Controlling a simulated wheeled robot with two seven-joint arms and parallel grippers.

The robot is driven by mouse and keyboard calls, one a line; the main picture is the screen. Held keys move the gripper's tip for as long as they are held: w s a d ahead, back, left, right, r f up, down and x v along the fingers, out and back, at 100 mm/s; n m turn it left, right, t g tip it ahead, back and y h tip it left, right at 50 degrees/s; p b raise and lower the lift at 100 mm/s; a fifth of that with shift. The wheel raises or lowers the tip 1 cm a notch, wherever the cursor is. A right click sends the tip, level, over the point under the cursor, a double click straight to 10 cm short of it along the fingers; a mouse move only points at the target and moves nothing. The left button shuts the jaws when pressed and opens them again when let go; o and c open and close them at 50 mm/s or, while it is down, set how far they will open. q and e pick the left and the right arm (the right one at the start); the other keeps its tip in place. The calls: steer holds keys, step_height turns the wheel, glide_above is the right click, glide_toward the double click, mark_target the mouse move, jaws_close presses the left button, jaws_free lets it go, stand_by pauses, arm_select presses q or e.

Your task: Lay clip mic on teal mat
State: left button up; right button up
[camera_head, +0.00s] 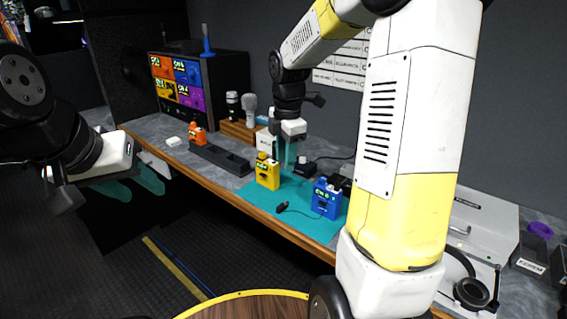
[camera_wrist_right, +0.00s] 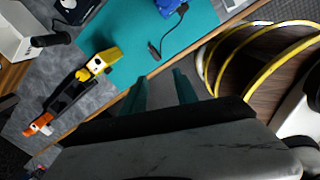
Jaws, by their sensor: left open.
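The small black clip mic (camera_head: 281,207) lies on the teal mat (camera_head: 300,222), close to its front edge. Its thin cable runs toward the blue pack (camera_head: 327,199) on the mat. The wrist view also shows the clip mic (camera_wrist_right: 154,51) on the mat (camera_wrist_right: 128,28), with the cable leading to the blue pack (camera_wrist_right: 168,6). My right gripper (camera_head: 286,158) is above the back of the mat, behind the yellow pack; its fingers (camera_wrist_right: 160,92) are apart and empty. My left gripper (camera_head: 138,186) is open and empty at the left, off the desk's front edge.
The yellow pack (camera_head: 267,173) stands at the mat's left end. A black tray (camera_head: 219,158) and an orange pack (camera_head: 196,134) are further left. Headphones (camera_head: 472,290) lie at the right. My right arm hides part of the desk. Several microphones (camera_head: 249,108) stand at the back.

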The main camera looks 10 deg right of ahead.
steer(key=s+a+r+m+t+y, duration=0.1)
steer(key=s+r+m, duration=0.3)
steer(key=s+m, duration=0.6)
steer(key=s+a+r+m+t+y, duration=0.1)
steer(key=s+r+m+t, duration=0.3)
steer(key=s+m, duration=0.6)
steer(key=shift+s+r, duration=0.2)
steer(key=shift+r, duration=0.6)
steer(key=shift+d, duration=0.15)
